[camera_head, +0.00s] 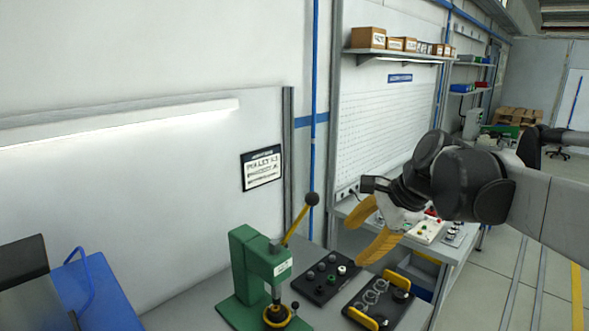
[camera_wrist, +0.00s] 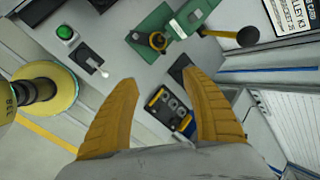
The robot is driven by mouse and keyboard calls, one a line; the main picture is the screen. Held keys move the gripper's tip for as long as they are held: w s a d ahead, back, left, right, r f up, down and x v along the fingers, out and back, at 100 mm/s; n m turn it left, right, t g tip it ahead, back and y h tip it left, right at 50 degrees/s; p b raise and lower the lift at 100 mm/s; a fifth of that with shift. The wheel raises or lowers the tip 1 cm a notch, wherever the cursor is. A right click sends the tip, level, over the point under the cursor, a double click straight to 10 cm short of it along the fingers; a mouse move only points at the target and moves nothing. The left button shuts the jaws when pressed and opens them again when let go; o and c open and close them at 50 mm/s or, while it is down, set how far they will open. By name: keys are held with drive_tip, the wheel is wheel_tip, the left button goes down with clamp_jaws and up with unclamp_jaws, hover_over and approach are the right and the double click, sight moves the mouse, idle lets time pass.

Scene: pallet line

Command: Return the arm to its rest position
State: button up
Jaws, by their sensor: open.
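My gripper (camera_head: 368,228) has yellow fingers and hangs at the end of my dark grey arm, over the right part of the workbench in the head view. In the wrist view my gripper (camera_wrist: 165,112) shows its two yellow fingers spread wide apart with nothing held between them. Below and between them lies the black tray with yellow handles (camera_wrist: 169,108). The same tray with yellow handles (camera_head: 392,305) holds rings in the head view and lies below the fingers.
A green press (camera_head: 247,262) with a yellow lever stands on the bench (camera_head: 196,312). Beside it lies a black tray with knobs (camera_head: 318,287). A second bench with a white panel (camera_head: 426,229) stands behind my gripper. Open floor (camera_head: 505,262) lies to the right.

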drive_tip(key=s+d+f+n+t+h+b, duration=0.1)
drive_tip(key=s+d+f+n+h+b, duration=0.1)
drive_tip(key=s+f+n+b, duration=0.2)
drive_tip(key=s+d+f+n+t+h+b, duration=0.1)
drive_tip(key=s+d+f+n+h+b, duration=0.1)
drive_tip(key=s+f+n, duration=0.9)
drive_tip(key=s+d+f+b, duration=0.1)
drive_tip(key=s+f+b, duration=0.1)
drive_tip(key=s+f, duration=0.2)
drive_tip(key=shift+f+t, duration=0.3)
drive_tip(key=shift+f, duration=0.65)
